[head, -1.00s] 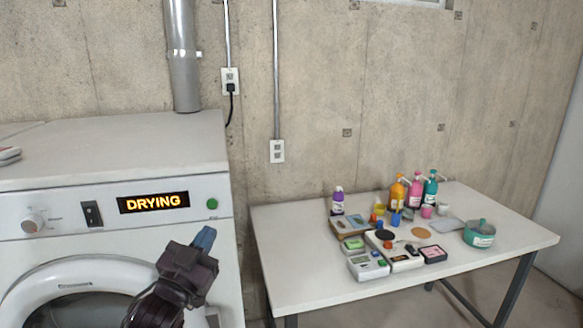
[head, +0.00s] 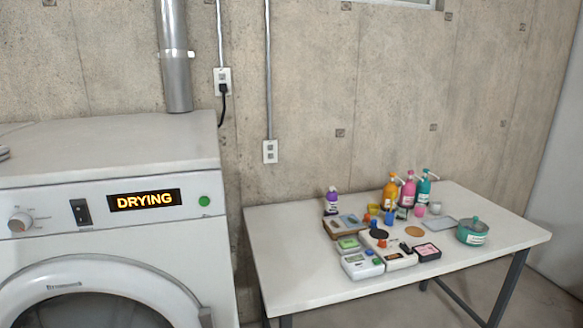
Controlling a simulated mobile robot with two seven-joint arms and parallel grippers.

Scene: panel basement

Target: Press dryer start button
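The white dryer (head: 190,240) stands at the left in the head view. Its display (head: 144,200) is lit and reads "DRYING". A round green button (head: 204,201) sits on the panel to the right of the display. A black rocker switch (head: 81,212) and a round knob (head: 20,222) are to the left of the display. The round door (head: 140,278) below looks shut; its lower part is cut off by the frame. Neither of my grippers is in view.
A white table (head: 290,255) stands to the right of the dryer, holding pump bottles (head: 408,190), a teal pot (head: 472,232) and several small boxes. A duct (head: 174,60) rises behind the dryer. A wall outlet (head: 270,152) is above the table.

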